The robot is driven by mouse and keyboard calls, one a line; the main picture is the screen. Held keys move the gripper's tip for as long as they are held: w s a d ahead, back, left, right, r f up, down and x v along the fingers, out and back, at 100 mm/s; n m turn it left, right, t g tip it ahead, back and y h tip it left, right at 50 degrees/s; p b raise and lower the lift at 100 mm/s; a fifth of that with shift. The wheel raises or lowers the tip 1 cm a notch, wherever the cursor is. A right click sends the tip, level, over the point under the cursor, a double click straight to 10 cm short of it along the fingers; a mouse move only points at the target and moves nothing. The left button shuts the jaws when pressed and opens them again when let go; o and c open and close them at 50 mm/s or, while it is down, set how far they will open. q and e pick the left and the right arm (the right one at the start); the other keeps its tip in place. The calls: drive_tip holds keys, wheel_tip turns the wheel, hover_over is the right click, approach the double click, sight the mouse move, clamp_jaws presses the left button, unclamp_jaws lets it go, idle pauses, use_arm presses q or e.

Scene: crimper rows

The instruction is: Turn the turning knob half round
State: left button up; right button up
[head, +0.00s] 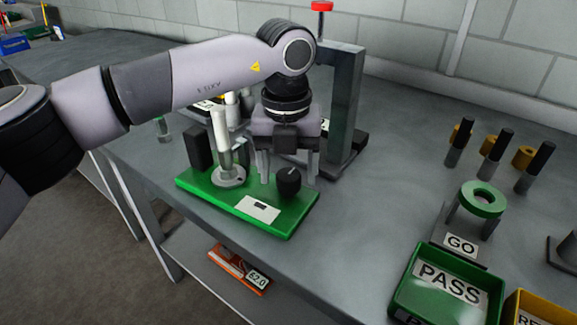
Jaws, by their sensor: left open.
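The turning knob (289,182) is a dark round knob with a pale mark on top. It sits on the right part of a green base plate (222,199). My left gripper (289,172) points down just behind and above the knob, its fingers apart with nothing seen between them. I cannot tell whether a finger touches the knob. My right gripper is not in view.
A white upright post (222,140) and a white label (257,209) are on the green plate. A tall grey press column (345,105) with a red knob (321,7) stands behind. A green PASS bin (408,292) and a GO stand (482,199) are at right.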

use_arm(q)
drive_tip(key=shift+f, duration=0.1)
drive_tip(key=c, duration=1.1)
drive_tip(key=shift+o, duration=0.2)
